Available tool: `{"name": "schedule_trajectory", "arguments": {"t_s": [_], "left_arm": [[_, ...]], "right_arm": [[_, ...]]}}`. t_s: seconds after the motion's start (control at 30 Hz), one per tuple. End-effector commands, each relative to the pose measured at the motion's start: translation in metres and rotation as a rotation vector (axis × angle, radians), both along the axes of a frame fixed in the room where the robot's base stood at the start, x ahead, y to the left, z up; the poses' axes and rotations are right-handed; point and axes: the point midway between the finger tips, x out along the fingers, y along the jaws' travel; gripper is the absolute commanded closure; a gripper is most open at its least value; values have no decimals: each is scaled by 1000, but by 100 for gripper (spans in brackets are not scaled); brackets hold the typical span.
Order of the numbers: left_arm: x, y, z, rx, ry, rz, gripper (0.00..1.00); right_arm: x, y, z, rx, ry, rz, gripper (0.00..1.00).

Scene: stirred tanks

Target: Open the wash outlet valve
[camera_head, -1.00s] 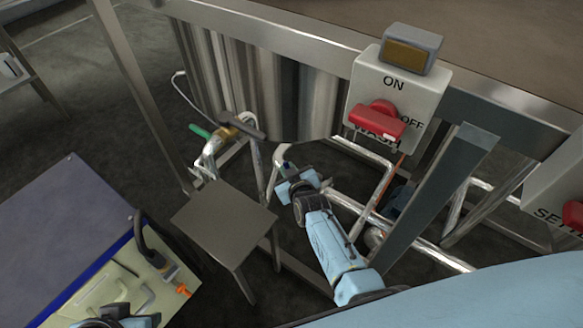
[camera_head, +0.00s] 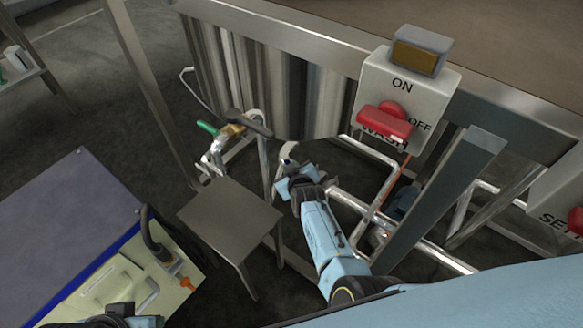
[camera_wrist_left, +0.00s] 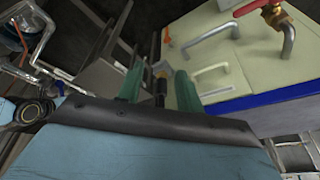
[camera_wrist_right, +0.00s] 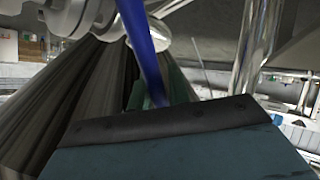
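A blue lever (camera_wrist_right: 145,45) runs down between the green fingers of my right gripper (camera_wrist_right: 157,88) in the right wrist view; I cannot tell whether they press on it. In the head view my right gripper (camera_head: 290,168) is low beside the steel tank (camera_head: 270,90), by the pipes under the switch box marked WASH (camera_head: 408,85). The outlet itself is mostly hidden there by the gripper. A brass valve (camera_head: 232,131) with a dark lever and a green part sits left of it.
A small steel stand (camera_head: 230,215) is left of my right arm. A slanting steel leg (camera_head: 440,200) and pipes (camera_head: 440,255) are right of it. A red switch handle (camera_head: 385,122) is on the WASH box.

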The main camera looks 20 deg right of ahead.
Motion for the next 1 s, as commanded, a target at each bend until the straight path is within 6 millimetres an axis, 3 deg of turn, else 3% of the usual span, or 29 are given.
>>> {"name": "schedule_trajectory", "arguments": {"t_s": [0.13,0.53,1.0], "left_arm": [[0,0,0,0,-1,0,64],[3,0,0,0,-8,-1,64],[13,21,-74,50,45,-5,64]], "right_arm": [[0,0,0,0,0,0,64],[-3,-1,3,-1,-2,-1,64],[-39,0,24,0,0,-1,64]]}}
